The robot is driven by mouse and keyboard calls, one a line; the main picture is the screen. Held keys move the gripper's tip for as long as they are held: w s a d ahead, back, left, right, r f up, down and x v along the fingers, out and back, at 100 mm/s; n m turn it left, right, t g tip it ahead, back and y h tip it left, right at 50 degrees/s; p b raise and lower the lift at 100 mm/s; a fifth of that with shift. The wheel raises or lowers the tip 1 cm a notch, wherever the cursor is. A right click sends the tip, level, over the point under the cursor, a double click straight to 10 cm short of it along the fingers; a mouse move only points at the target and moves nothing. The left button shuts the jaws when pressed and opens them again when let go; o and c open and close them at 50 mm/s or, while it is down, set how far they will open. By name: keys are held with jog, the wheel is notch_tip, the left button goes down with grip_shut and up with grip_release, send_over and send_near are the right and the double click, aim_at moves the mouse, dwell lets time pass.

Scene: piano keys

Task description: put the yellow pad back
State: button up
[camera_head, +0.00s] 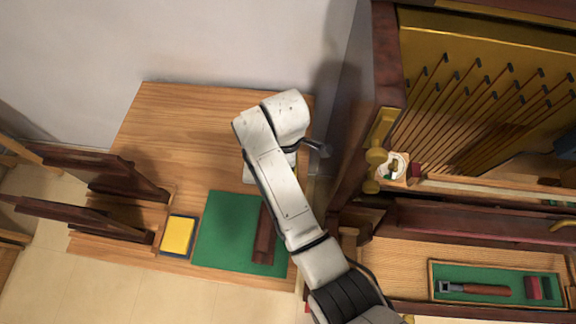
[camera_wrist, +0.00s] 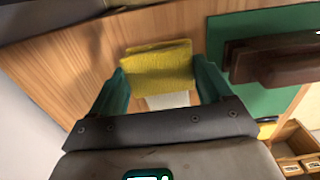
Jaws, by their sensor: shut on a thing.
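The yellow pad (camera_wrist: 158,62) is between the two green fingers of my gripper (camera_wrist: 163,78) in the wrist view. My gripper is shut on it, above the wooden tabletop. In the head view my own arm hides the pad and most of the gripper. A second yellow surface with a dark frame (camera_head: 178,236) lies flat on the table's front left, left of the green mat (camera_head: 225,228). Its edge also shows in the wrist view (camera_wrist: 267,129). I cannot tell whether it is another pad or a tray.
A dark red wooden bar (camera_head: 264,234) lies on the mat's right side. Dark wooden pieces (camera_head: 100,180) stand at the table's left. The open piano (camera_head: 390,60) rises at the right, with a tool tray (camera_head: 490,285) in front. The table's back left (camera_head: 180,120) is clear.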

notch_tip(320, 180, down, 3)
jog(key=shift+r, duration=0.1)
jog(key=shift+d+f+p, duration=0.2)
jog(key=shift+f+p, duration=0.1)
jog(key=shift+f, duration=0.45)
jog(key=shift+f, duration=0.1)
jog(key=o, duration=0.9)
jog(key=shift+o, duration=0.2)
notch_tip(320, 180, up, 12)
jog(key=shift+r+b, duration=0.15)
jog(key=shift+b, duration=0.2)
